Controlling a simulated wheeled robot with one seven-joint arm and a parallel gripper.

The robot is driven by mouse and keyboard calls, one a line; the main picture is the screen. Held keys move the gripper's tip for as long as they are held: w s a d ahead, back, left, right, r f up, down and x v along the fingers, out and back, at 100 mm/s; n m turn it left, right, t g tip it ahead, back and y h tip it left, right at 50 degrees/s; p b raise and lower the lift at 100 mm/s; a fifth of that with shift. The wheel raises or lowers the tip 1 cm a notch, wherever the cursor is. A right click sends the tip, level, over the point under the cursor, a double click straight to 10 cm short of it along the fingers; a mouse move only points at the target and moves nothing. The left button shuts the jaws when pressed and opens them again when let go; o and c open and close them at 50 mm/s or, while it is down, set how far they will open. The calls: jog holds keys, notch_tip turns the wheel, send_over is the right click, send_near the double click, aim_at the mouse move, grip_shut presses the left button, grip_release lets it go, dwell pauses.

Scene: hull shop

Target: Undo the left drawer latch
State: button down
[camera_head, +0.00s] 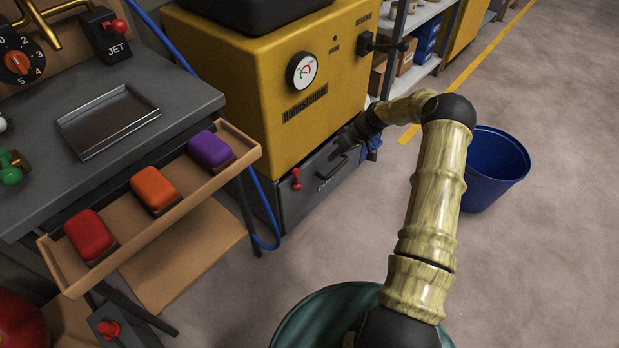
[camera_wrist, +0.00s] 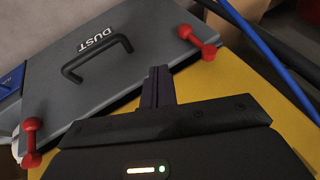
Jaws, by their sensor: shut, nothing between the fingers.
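The dark grey drawer (camera_head: 318,190) marked DUST sits at the foot of the yellow machine. Its left latch (camera_head: 297,179), a red bar with round knobs, stands near upright at the drawer's upper left. In the wrist view the drawer face (camera_wrist: 125,75) looks upside down, so this latch (camera_wrist: 197,43) is at the right, lying across the drawer's edge toward the yellow panel. The other red latch (camera_wrist: 32,142) is at the far left there; my arm hides it in the head view. My gripper (camera_head: 341,147) is shut and empty, apart from the left latch, near the drawer handle (camera_wrist: 98,58). Its fingers (camera_wrist: 157,82) show between the latches.
A blue hose (camera_head: 268,205) runs down just left of the drawer. A workbench with a wooden tray (camera_head: 165,218) of coloured blocks stands at the left. A blue bucket (camera_head: 492,168) stands right of my arm. The floor before the drawer is clear.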

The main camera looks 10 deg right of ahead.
aim_at(297, 181)
jog(key=a+f+b, duration=0.5)
jog(key=a+f, duration=0.4)
jog(key=shift+s, duration=0.15)
jog(key=shift+a+f+y, duration=0.1)
jog(key=shift+f+y, duration=0.05)
jog(key=shift+y, duration=0.15)
dwell(0.6)
